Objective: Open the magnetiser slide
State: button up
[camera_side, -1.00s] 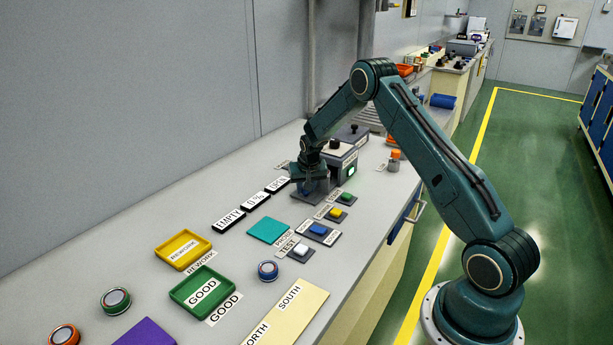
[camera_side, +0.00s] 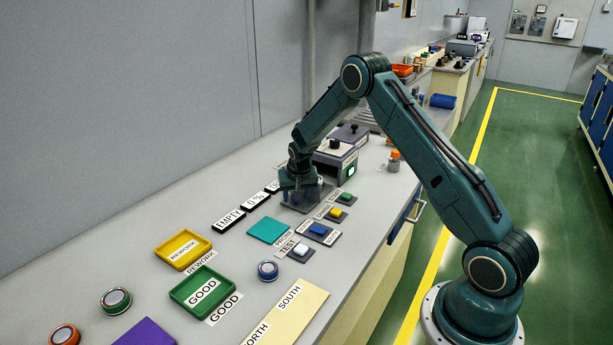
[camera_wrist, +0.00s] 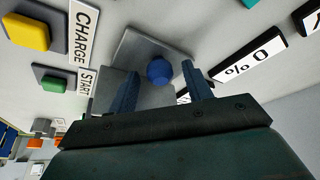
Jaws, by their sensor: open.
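The magnetiser (camera_side: 335,160) is a dark box with a light front on the bench, partly behind my arm. A grey slide plate (camera_side: 308,203) lies in front of it, under my gripper (camera_side: 297,187). In the wrist view the slide plate (camera_wrist: 140,45) carries a round blue knob (camera_wrist: 158,71). My gripper (camera_wrist: 160,76) is open, with one finger on each side of the knob. Gaps show between knob and fingers; contact cannot be told.
Yellow (camera_side: 337,213), blue (camera_side: 319,230) and white (camera_side: 301,249) buttons and a green one (camera_side: 347,197) stand right of the slide. A teal pad (camera_side: 267,230) lies nearer the camera.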

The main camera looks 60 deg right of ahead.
jog(key=shift+r, duration=0.1)
jog(key=v, duration=1.3)
jog(key=shift+r, duration=0.3)
jog(key=shift+s+a, duration=0.1)
jog(key=shift+s, duration=0.05)
jog(key=s+a+r+n+t+y, duration=0.1)
jog(key=s+a+r+n, duration=0.3)
jog(key=s+a+r, duration=1)
jog(key=s+a+r+n+y, duration=0.1)
jog(key=s+a+n, duration=0.1)
jog(key=s, duration=0.7)
jog(key=s+a+r+n+t+y, duration=0.1)
jog(key=s+a+n, duration=0.2)
jog(key=s, duration=0.6)
jog(key=shift+a+r, duration=0.15)
jog(key=shift+a, duration=0.4)
